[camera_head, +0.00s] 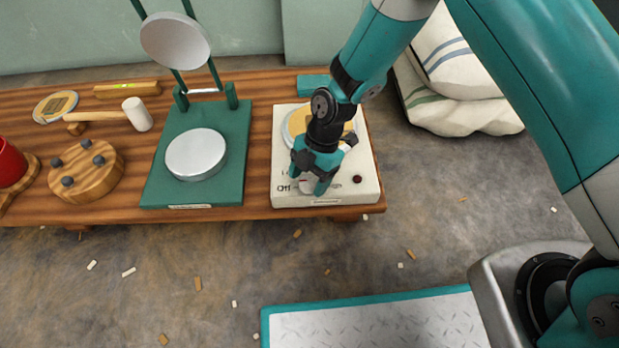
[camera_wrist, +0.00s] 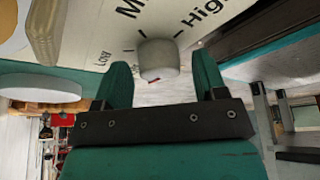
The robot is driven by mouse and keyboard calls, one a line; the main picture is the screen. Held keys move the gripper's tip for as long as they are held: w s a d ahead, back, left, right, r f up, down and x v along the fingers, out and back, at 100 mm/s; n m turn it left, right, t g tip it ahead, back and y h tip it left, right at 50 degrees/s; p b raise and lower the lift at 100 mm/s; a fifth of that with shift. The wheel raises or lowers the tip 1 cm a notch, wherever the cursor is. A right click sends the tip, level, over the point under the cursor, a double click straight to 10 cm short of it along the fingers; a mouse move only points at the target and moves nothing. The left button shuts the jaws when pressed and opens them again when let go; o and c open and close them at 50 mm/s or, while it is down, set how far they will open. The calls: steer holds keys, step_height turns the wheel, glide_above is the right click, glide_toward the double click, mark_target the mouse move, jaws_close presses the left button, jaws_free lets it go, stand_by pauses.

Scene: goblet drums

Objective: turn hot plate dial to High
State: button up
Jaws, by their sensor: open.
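The hot plate (camera_head: 281,169) is a cream box at the right end of the wooden table. My gripper (camera_head: 311,186) is over its front left part and hides much of the dial and its markings. In the wrist view the dial (camera_wrist: 158,59) is a pale round knob with a small red mark on its lower edge. Labels reading "Low", part of a word starting with "M", and "High" (camera_wrist: 207,14) are printed around it. My gripper (camera_wrist: 163,84) is open, with one teal finger on each side of the dial. I cannot tell whether the fingers touch it.
A green press (camera_head: 155,188) with round metal plates stands left of the hot plate. A mallet (camera_head: 137,113), a wooden disc with knobs (camera_head: 88,178) and a red cup (camera_head: 9,163) are further left. Sacks (camera_head: 455,95) lie to the right. The floor in front has scattered small bits.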

steer(key=c, duration=0.9)
